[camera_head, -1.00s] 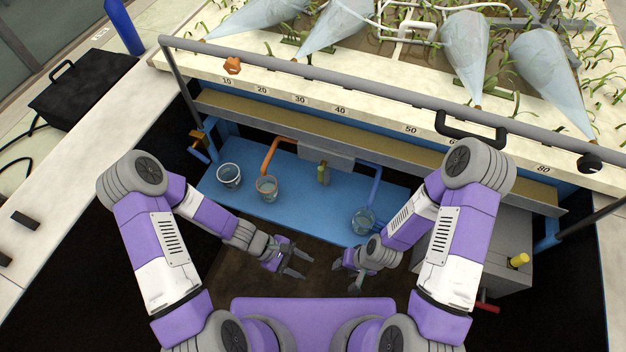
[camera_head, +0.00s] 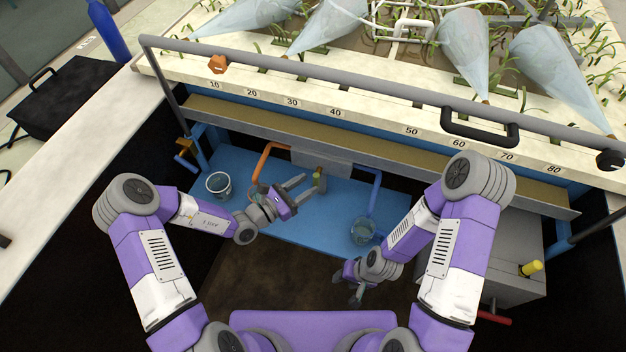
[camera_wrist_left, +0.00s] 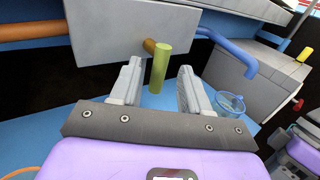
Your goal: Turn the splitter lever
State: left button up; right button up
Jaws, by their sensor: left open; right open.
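The splitter lever is a short yellow-green handle (camera_head: 317,181) on the front of a grey splitter box (camera_head: 335,163). An orange pipe (camera_head: 268,156) joins the box on the left and a blue pipe (camera_head: 376,190) on the right. In the left wrist view the lever (camera_wrist_left: 159,68) hangs roughly upright from a brown pivot, between and beyond the open fingertips. My left gripper (camera_head: 305,190) is open and empty, just left of the lever. It also shows in the left wrist view (camera_wrist_left: 158,85). My right gripper (camera_head: 347,289) is open, low and away from the box.
A cup (camera_head: 218,185) stands on the blue shelf (camera_head: 300,228) at left, and another (camera_head: 362,231) under the blue pipe. A third cup (camera_head: 256,193) is partly hidden by my left gripper. A grey cabinet with a yellow knob (camera_head: 531,268) is at right.

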pick_arm(q)
jog(key=shift+x, duration=1.05)
pick_arm(e)
jog(key=shift+w+d+f, duration=0.15)
jog(key=shift+w+f, duration=0.05)
jog(key=shift+w, duration=0.15)
pick_arm(q)
jog(key=shift+s, duration=0.1)
jog(key=shift+c, duration=0.3)
grip_shut()
jog(key=shift+s+d+f+n+t+h, duration=0.15)
jog(key=shift+n+t+h, duration=0.35)
jog(key=shift+n, duration=0.6)
jog(key=shift+d+f+n+t+h, duration=0.1)
jog(key=shift+d+n+t+h, duration=0.1)
jog(key=shift+n+t, duration=0.7)
jog(key=shift+d+f+n+t+h, duration=0.1)
jog(key=shift+n+t+h, duration=0.15)
jog(key=shift+n, duration=1.15)
pick_arm(e)
jog(key=shift+r, duration=0.3)
pick_arm(q)
jog(key=shift+r, duration=0.1)
